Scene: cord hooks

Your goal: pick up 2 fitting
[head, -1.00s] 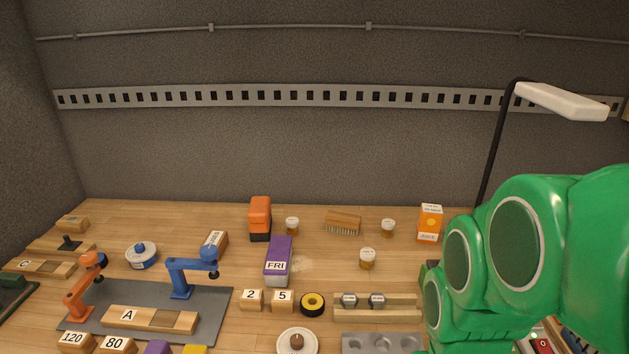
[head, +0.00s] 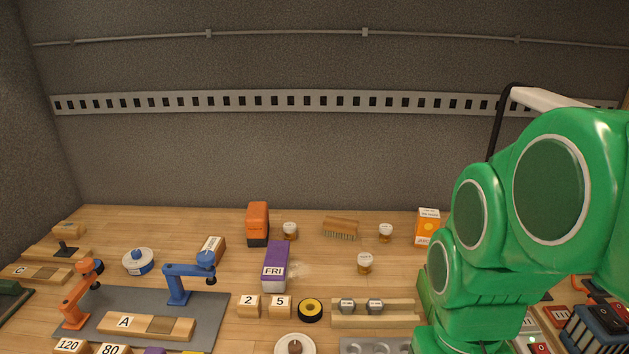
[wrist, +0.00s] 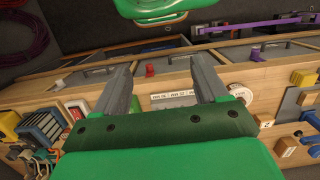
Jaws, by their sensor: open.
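A small wooden block marked 2 (head: 248,306) stands on the bench in the head view, left of a like block marked 5 (head: 279,307). To their right, two small grey metal pieces (head: 347,306) (head: 375,306) sit on a wooden rack (head: 403,312); I cannot read any marking on them. My gripper (wrist: 162,63) shows in the wrist view with its two grey fingers wide apart and nothing between them. It is outside the clear part of the head view, where my green arm covers the right side.
A black and yellow tape roll (head: 310,310) lies between the 5 block and the rack. A purple FRI box (head: 275,266) stands behind the blocks. A white round dish (head: 295,346) is in front. In the wrist view, wooden drawers and a red knob (wrist: 150,70) lie beyond the fingers.

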